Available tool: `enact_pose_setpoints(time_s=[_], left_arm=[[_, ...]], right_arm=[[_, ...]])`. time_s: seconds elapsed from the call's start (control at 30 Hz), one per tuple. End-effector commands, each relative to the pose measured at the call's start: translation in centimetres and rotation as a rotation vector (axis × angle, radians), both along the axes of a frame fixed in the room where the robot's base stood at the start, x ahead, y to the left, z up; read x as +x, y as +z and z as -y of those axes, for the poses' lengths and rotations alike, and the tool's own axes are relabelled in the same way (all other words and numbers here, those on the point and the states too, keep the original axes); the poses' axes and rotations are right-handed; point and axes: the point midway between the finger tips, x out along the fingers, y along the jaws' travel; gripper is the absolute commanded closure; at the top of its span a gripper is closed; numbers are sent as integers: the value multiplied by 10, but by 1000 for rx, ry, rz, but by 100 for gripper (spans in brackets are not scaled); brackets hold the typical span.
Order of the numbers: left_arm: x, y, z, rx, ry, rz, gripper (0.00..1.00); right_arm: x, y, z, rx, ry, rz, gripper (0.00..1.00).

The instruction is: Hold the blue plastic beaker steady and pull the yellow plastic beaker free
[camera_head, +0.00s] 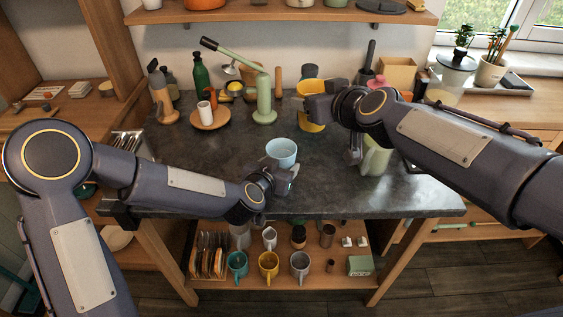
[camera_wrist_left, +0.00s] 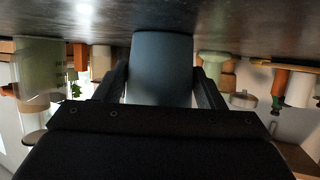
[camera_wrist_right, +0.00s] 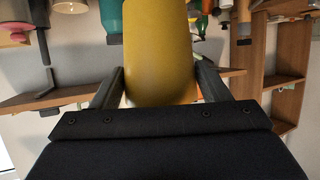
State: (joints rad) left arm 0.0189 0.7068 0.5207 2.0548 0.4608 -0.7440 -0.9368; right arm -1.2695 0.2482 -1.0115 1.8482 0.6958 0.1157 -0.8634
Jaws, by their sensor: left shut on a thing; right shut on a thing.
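The blue plastic beaker (camera_head: 281,152) is light blue and stands upright, open end up, on the dark counter. My left gripper (camera_head: 284,178) is shut on its side from the front. The left wrist view shows the beaker (camera_wrist_left: 162,70) between both fingers. The yellow plastic beaker (camera_head: 311,122) is behind and right of the blue one, clear of it. My right gripper (camera_head: 316,103) is shut on it and partly hides it in the head view. In the right wrist view the yellow beaker (camera_wrist_right: 158,50) fills the space between the fingers and appears held in the air.
A green lever press (camera_head: 264,100) and a round wooden board (camera_head: 209,118) with a white cup stand left of the yellow beaker. A pale green jug (camera_head: 376,157) stands below my right arm. The counter's front left is clear.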

Motion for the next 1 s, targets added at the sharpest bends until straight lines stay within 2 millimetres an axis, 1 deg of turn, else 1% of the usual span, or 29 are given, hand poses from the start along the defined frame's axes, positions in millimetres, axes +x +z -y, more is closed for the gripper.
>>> enact_pose_setpoints(time_s=[0.17, 0.2, 0.3, 0.4, 0.77, 1.0], left_arm=[[-1, -2, 0, 1, 0, -5, 66], [-1, -2, 0, 1, 0, -5, 36], [0, -2, 0, 1, 0, -4, 23], [0, -1, 0, 0, 0, -3, 12], [-2, 1, -1, 0, 0, -1, 12], [-17, 9, -7, 1, -1, 2, 12]], right_arm=[[0, 0, 0, 0, 0, 0, 67], [0, 0, 0, 1, 0, 0, 67], [0, 0, 0, 1, 0, 0, 67], [0, 0, 0, 1, 0, 0, 67], [0, 0, 0, 1, 0, 0, 67], [0, 0, 0, 1, 0, 0, 67]])
